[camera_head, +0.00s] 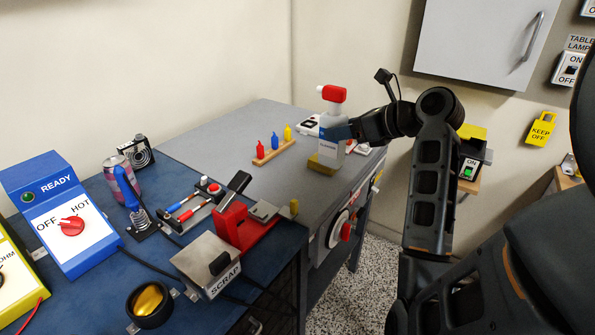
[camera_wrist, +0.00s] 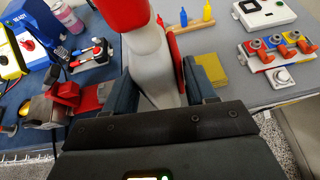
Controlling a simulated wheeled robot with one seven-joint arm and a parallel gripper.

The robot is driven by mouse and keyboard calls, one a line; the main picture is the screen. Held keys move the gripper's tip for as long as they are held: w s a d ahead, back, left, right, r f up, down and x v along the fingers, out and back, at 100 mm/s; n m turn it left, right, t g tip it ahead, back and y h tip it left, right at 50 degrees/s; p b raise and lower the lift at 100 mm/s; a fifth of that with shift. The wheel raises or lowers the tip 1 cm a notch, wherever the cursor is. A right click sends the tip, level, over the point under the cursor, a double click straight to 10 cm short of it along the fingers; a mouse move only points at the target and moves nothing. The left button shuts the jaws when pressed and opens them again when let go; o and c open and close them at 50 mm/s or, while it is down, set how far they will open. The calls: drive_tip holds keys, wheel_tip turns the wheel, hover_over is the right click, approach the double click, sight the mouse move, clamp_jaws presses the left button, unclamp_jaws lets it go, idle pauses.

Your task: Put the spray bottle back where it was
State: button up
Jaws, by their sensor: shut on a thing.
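The spray bottle (camera_head: 330,147), white with a red spray head and a dark label, is upright over the far part of the grey bench. My gripper (camera_head: 340,131) is shut on its body from the right. In the wrist view the bottle (camera_wrist: 152,62) stands between the two blue-grey fingers of my gripper (camera_wrist: 163,82), its red head cut off by the top edge. I cannot tell whether the bottle touches the bench.
A wooden rack (camera_head: 273,152) with red, blue and yellow small bottles stands left of the spray bottle. A white device (camera_head: 308,126) is behind it. A panel with colored knobs (camera_wrist: 280,48) lies to the right in the wrist view. Tools crowd the blue mat (camera_head: 100,275).

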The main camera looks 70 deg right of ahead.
drive_tip(key=w+a+f, duration=0.2)
drive_tip(key=w+f, duration=0.6)
drive_tip(key=f, duration=0.1)
drive_tip(key=shift+a+b, duration=0.25)
drive_tip(key=shift+b, duration=0.05)
drive_tip(key=shift+f, duration=0.1)
drive_tip(key=o, duration=0.7)
